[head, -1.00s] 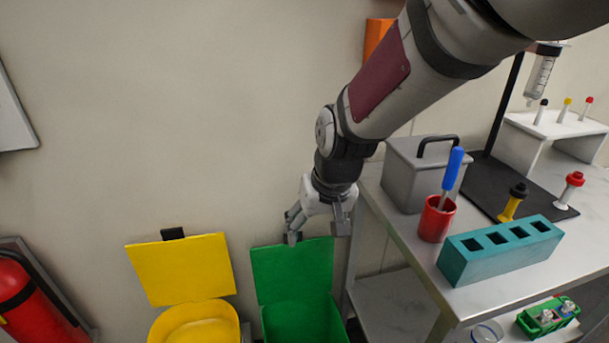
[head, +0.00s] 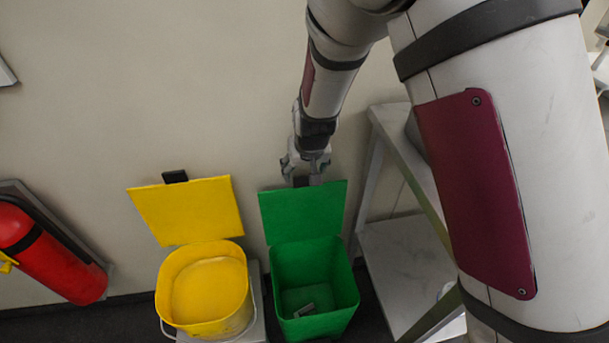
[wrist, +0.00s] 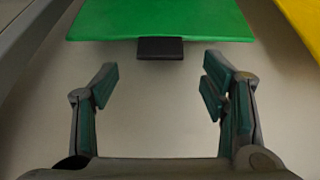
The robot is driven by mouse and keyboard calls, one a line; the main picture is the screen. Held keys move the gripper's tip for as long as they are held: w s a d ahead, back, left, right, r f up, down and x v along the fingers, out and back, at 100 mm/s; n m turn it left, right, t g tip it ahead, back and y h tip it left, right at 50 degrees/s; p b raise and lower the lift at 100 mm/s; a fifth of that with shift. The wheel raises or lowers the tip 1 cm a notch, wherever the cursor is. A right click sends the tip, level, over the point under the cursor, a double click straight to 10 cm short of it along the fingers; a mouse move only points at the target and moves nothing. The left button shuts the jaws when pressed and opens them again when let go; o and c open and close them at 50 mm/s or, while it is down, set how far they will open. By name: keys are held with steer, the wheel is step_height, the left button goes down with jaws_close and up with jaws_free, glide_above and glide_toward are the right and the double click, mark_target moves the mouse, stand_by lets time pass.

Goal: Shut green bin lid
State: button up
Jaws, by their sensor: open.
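The green bin (head: 315,270) stands on the floor with its lid (head: 302,212) raised upright against the wall side. A small grey item (head: 304,310) lies inside the bin. My gripper (head: 304,178) is at the lid's top edge, seemingly behind or just above it. In the wrist view the green lid (wrist: 160,18) spans the top, with its black tab (wrist: 160,48) ahead of my open gripper (wrist: 160,85). The fingers are wide apart and empty, with the tab centred beyond them. I cannot tell whether anything touches.
A yellow bin (head: 203,290) with its lid (head: 187,209) open stands to the left. A red extinguisher (head: 50,255) is at far left. A metal table (head: 395,265) is close on the right. The wall (head: 150,90) is behind the bins.

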mark_target(303, 178)
steer(key=b+x, duration=0.1)
steer(key=x, duration=0.4)
steer(key=shift+w+f, duration=0.1)
steer(key=shift+f, duration=0.3)
jaws_close()
